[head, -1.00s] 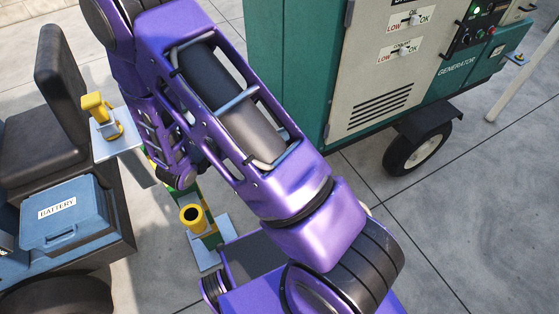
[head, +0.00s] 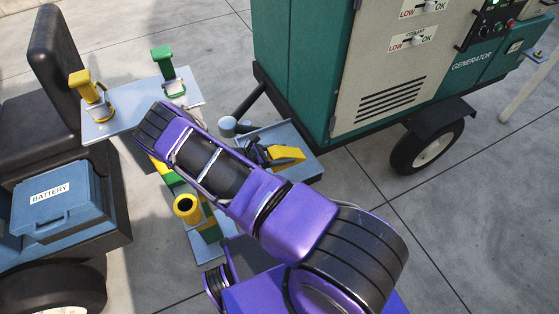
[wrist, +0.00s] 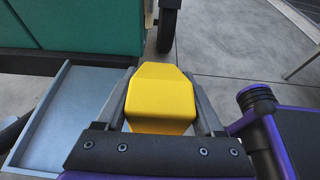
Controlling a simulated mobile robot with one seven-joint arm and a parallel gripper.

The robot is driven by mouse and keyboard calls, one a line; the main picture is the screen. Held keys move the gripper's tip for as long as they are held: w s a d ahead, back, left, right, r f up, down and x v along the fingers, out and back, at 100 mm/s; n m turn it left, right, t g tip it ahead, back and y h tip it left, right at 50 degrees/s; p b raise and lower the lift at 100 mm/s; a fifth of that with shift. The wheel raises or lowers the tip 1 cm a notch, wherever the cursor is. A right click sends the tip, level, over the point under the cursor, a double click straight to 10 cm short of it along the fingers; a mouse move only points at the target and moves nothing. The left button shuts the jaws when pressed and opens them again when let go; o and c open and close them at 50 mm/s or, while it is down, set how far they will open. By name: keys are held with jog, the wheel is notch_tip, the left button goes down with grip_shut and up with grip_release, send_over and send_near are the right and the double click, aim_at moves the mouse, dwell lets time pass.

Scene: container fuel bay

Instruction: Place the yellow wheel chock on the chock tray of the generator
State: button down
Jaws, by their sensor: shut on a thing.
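The yellow wheel chock (head: 287,154) is in my gripper (head: 264,155), beside the generator (head: 300,70). In the wrist view the chock (wrist: 160,98) sits between the two dark fingers of my gripper (wrist: 160,105), which press on its sides. The blue-grey chock tray (head: 308,172) juts out at the generator's lower left corner. In the head view the chock overlaps the tray. In the wrist view the tray (wrist: 50,130) lies to the left of the chock, with bare floor showing to the right. The gap in height between them is hard to judge.
A light shelf (head: 125,128) holds a yellow-handled item (head: 88,90) and a green-handled item (head: 168,72). A blue battery box (head: 55,205) is at the left. A yellow tube (head: 187,206) stands near my arm. A generator wheel (head: 428,148) is at the right.

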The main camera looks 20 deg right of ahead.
notch_tip(320, 180, down, 10)
jog(key=shift+r+b, duration=0.2)
jog(key=shift+b, duration=0.8)
grip_release()
jog(key=shift+f, duration=0.1)
jog(key=v, duration=0.7)
jog(key=shift+a, duration=0.25)
jog(key=shift+r, duration=0.25)
